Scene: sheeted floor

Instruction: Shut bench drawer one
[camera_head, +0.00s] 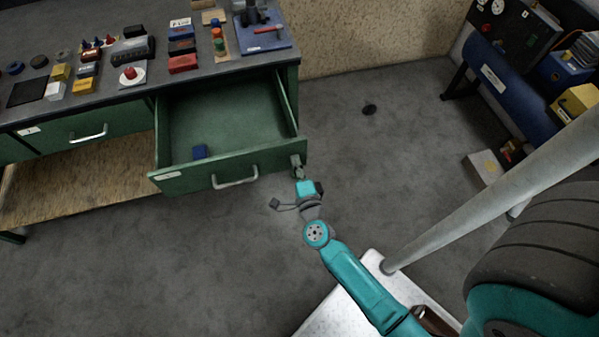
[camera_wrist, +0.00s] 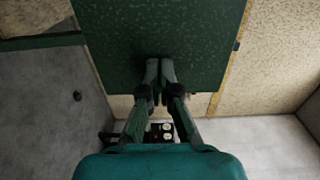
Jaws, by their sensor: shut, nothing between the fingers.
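The green bench drawer (camera_head: 196,179) on the right side of the bench is pulled far out in the head view. Its front has a silver handle (camera_head: 236,178) and a small white label too small to read. My gripper (camera_head: 298,163) is at the right end of the drawer front, clear of the handle. In the wrist view my gripper (camera_wrist: 160,63) is shut and empty, its fingertips over a dark green panel (camera_wrist: 165,30). I cannot tell whether they touch it.
The bench top (camera_head: 110,95) holds several small blocks and tools. A second green drawer (camera_head: 90,132) on the left is shut. Open grey floor (camera_head: 180,260) lies in front. A blue tank (camera_head: 510,85) and a yellow box (camera_head: 575,103) stand at the right.

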